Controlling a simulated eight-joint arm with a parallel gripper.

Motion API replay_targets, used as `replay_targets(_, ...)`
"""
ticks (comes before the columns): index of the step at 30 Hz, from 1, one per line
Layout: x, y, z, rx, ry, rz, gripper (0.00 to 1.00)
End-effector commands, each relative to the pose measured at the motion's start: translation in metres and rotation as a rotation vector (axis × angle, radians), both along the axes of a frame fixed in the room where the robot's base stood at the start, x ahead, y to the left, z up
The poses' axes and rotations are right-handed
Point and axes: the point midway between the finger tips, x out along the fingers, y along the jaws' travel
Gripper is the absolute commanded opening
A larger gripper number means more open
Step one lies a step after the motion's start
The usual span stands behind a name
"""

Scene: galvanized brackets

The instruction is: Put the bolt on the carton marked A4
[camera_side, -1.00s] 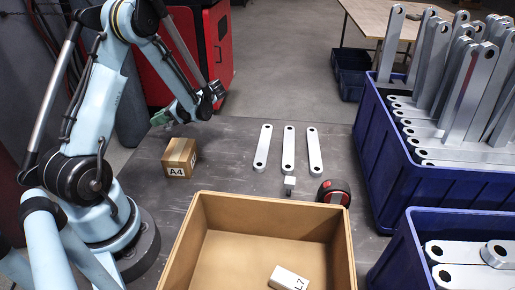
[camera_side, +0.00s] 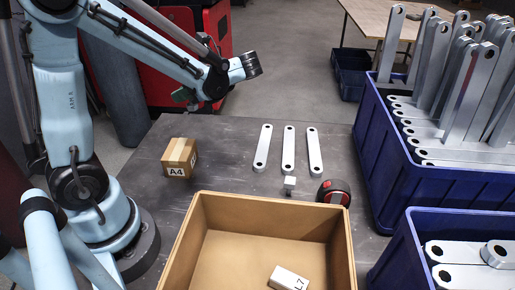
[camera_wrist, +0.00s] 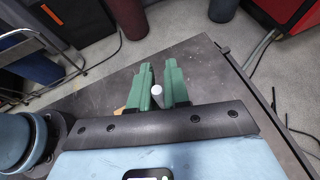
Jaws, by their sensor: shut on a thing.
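The carton marked A4 (camera_side: 176,162) is a small brown box with a tape strip and a white label, standing on the dark table at the left in the side view. A sliver of tan behind my gripper in the wrist view may be this carton; I cannot tell. My gripper has green fingers (camera_wrist: 160,80). They are shut on a pale grey, round-ended bolt (camera_wrist: 157,92). In the side view my gripper (camera_side: 183,95) is up beyond the carton, above the table's far edge, partly behind my arm. The bolt cannot be made out there.
A large open box (camera_side: 199,250) holds a white block marked L7 (camera_side: 288,278). Blue crates (camera_side: 420,185) of brackets stand at the right.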

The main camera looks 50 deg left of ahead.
Motion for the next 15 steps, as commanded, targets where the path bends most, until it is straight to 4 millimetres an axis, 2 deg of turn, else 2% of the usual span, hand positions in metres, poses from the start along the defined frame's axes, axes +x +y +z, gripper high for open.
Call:
replay_targets(1, 0.001, -0.018, 0.006, 0.000, 0.001, -0.052, 0.00)
replay_targets(6, -0.005, -0.064, 0.018, 0.002, 0.001, -0.188, 0.00)
replay_targets(10, -0.012, -0.089, 0.024, 0.002, 0.001, -0.272, 0.00)
replay_targets(15, -0.019, -0.106, 0.028, 0.003, 0.002, -0.333, 0.00)
